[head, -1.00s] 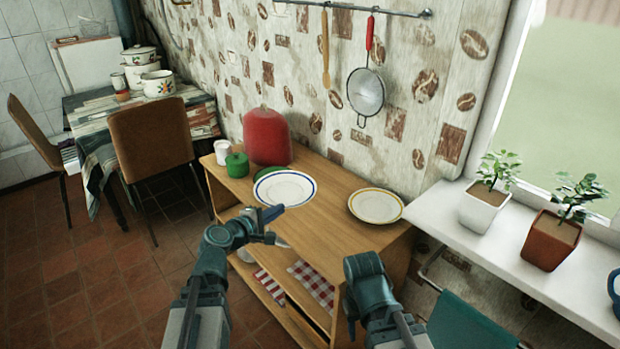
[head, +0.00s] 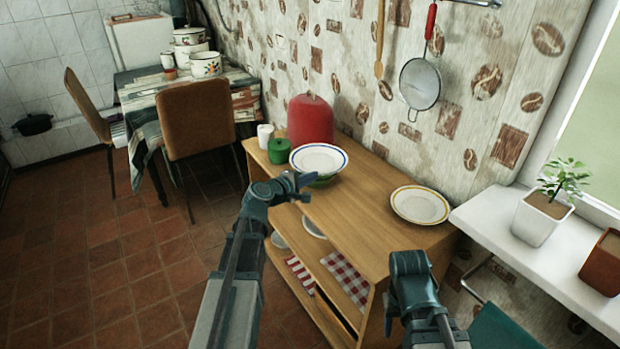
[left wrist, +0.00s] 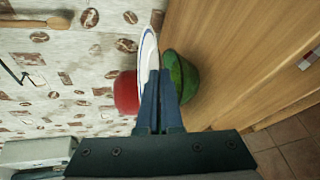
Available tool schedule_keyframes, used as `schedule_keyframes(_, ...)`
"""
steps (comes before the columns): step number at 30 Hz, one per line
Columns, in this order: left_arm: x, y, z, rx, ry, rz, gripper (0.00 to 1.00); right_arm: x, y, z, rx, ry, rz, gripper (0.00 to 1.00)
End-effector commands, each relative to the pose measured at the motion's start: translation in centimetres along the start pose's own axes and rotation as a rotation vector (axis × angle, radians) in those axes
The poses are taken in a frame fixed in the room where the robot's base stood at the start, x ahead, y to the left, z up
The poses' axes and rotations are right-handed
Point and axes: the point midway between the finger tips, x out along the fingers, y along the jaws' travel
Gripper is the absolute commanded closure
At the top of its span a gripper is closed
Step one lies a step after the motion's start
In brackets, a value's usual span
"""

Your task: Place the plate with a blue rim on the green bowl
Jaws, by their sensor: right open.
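The plate with a blue rim (head: 319,157) is in the head view over the green bowl (head: 322,181), near the cabinet's left end. It also shows nearly edge-on in the left wrist view (left wrist: 148,52), beside the green bowl (left wrist: 184,75). I cannot tell whether plate and bowl touch. My left gripper (head: 300,182) is at the plate's near left edge, its fingers close together on the rim; they also show in the left wrist view (left wrist: 161,105). My right gripper (head: 389,320) is open and empty, low in front of the cabinet.
A red pot (head: 310,118), a green lidded jar (head: 282,152) and a white cup (head: 265,134) stand close behind and left of the plate. A yellow-rimmed plate (head: 420,205) lies to the right. The wooden top (head: 365,205) is clear between the plates.

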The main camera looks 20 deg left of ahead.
Motion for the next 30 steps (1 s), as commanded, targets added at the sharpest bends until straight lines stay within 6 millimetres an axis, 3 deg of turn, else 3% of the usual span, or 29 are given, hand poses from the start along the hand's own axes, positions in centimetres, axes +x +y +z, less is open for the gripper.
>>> schedule_keyframes(1,1.2,0.4,-1.1,-0.001,0.001,0.001,1.0,0.2,0.0,0.0,0.0,0.0,0.0,0.5)
schedule_keyframes(6,2.5,0.9,-2.5,-0.001,0.002,0.001,1.0,0.4,0.0,0.0,0.0,0.0,0.0,0.5)
schedule_keyframes(13,2.5,0.6,-2.7,-0.001,0.002,0.001,1.0,0.8,-0.1,0.0,0.0,0.0,0.0,0.5)
schedule_keyframes(22,3.0,-2.5,-3.9,-0.001,0.004,0.002,1.0,4.0,-0.4,-0.2,0.0,0.0,0.0,0.5)
schedule_keyframes(30,2.9,-2.3,-4.0,-0.001,0.004,0.002,1.0,3.9,-0.4,-0.2,0.0,0.0,0.0,0.5)
